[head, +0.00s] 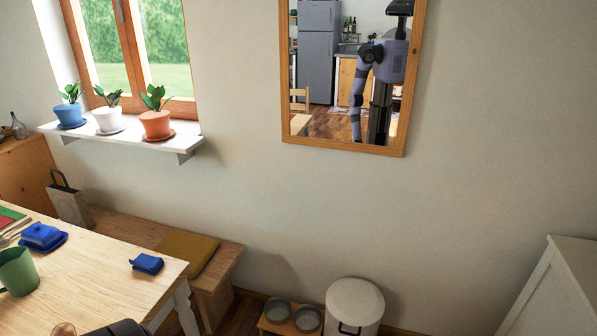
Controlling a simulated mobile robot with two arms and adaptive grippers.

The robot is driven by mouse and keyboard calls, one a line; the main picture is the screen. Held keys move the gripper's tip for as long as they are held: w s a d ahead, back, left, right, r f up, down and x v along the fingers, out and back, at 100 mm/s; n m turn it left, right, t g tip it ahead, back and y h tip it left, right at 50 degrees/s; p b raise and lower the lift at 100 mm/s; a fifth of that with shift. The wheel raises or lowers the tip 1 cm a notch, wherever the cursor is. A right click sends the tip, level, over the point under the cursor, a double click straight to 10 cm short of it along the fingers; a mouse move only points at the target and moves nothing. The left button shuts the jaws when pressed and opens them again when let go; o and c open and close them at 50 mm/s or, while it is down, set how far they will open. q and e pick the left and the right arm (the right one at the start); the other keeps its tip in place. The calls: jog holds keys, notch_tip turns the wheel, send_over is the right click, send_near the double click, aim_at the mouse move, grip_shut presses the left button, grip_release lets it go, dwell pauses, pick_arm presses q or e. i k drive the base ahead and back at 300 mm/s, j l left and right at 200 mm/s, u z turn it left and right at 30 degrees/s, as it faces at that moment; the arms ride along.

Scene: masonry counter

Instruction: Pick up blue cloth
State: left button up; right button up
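A small folded blue cloth (147,263) lies on the wooden table (100,283) in the head view, close to the table's right edge. Nothing touches it. Neither of my grippers can be made out clearly. A dark rounded shape is cut off by the bottom edge of the view, below the cloth; I cannot tell what part it is. The wall mirror (285,100) reflects my body with one arm hanging down.
A blue lidded dish (42,237), a green mug (17,270) and cutlery stand on the table's left. A bench (140,232) with a yellow cushion (187,252) runs behind. A white bin (355,302) and two bowls are at right. The table around the cloth is clear.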

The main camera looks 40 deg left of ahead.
aim_at(144, 263)
jog(key=u, duration=2.5)
